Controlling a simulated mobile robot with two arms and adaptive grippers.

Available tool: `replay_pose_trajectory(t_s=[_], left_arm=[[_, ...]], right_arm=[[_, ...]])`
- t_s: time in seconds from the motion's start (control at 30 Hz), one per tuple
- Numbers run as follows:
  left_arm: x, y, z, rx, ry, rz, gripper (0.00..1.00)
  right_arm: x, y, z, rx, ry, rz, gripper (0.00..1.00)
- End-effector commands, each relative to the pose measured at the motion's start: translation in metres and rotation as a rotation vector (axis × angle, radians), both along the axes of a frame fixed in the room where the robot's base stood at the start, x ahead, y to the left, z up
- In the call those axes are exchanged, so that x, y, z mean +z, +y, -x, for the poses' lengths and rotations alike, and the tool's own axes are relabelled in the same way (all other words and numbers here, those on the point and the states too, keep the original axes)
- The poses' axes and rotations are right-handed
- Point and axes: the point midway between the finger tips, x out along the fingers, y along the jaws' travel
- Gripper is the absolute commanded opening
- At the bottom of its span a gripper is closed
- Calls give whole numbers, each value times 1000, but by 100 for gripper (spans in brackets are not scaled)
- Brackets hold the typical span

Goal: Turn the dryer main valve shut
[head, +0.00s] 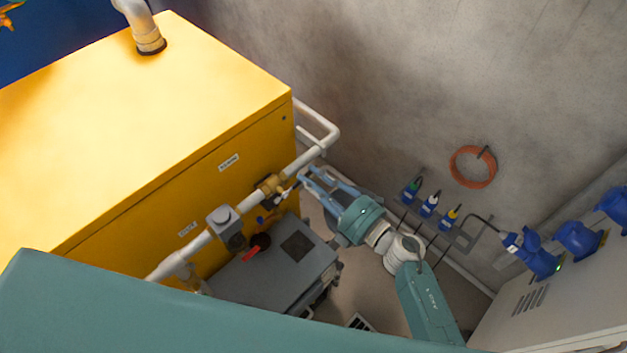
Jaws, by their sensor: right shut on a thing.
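A brass valve (269,186) sits on the white pipe (305,159) that runs along the front of the yellow cabinet. My right gripper (302,178) reaches in from the lower right, its blue-grey fingers beside the valve's right side. It is shut on the valve's handle (288,193), a small piece partly hidden by the fingers. The handle's exact angle to the pipe is too small to tell. My left gripper is out of view.
The yellow cabinet (130,130) fills the left. A grey box (275,260) with a red lever (250,254) stands below the pipe. A grey unit (225,224) sits on the pipe. Bottles (430,205) and an orange hose coil (472,167) are at the wall.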

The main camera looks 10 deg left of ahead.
Motion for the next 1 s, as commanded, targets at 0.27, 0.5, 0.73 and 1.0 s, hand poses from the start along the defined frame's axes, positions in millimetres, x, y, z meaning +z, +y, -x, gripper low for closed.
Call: replay_pose_trajectory(t_s=[0.27,0.5,0.73,1.0], left_arm=[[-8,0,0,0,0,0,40],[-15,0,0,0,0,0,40],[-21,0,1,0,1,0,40],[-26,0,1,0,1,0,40]], right_arm=[[15,2,3,4,-199,132,0],[29,4,7,3,-390,258,0],[40,10,15,5,-572,378,0],[50,18,28,5,-786,519,0]])
